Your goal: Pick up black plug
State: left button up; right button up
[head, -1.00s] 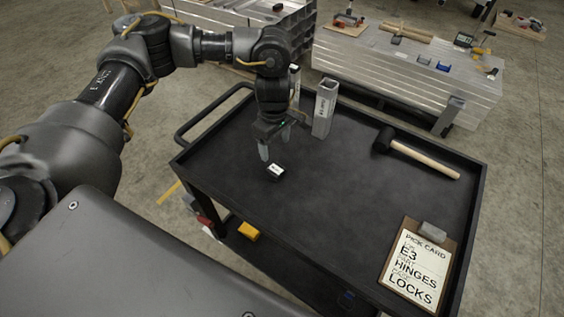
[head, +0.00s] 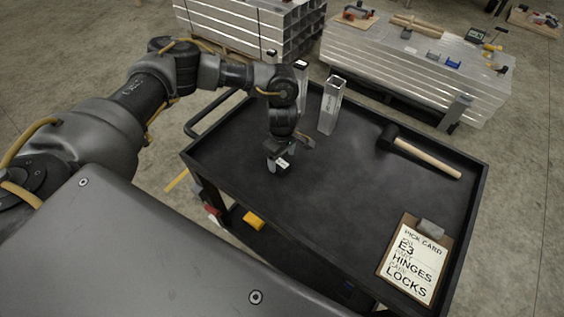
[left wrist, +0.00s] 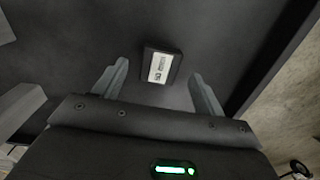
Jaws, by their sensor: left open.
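The black plug (head: 282,163), a small black block with a white label, lies on the black cart top (head: 350,200). In the left wrist view the plug (left wrist: 161,66) sits label up, a little beyond and between the two spread fingers. My left gripper (head: 284,162) is open and empty, pointing down at the plug; it also shows in the left wrist view (left wrist: 158,82). The fingers do not appear to touch the plug. In the head view the gripper partly covers the plug. My right gripper is not in view.
An upright aluminium square tube (head: 330,106) stands just behind the gripper. A mallet (head: 420,152) and a clipboard pick card (head: 416,260) lie on the right of the cart. The cart top has a raised rim. Its middle is clear.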

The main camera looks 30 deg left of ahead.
pick_arm(q)
jog(key=shift+f, duration=0.95)
jog(key=c, duration=1.1)
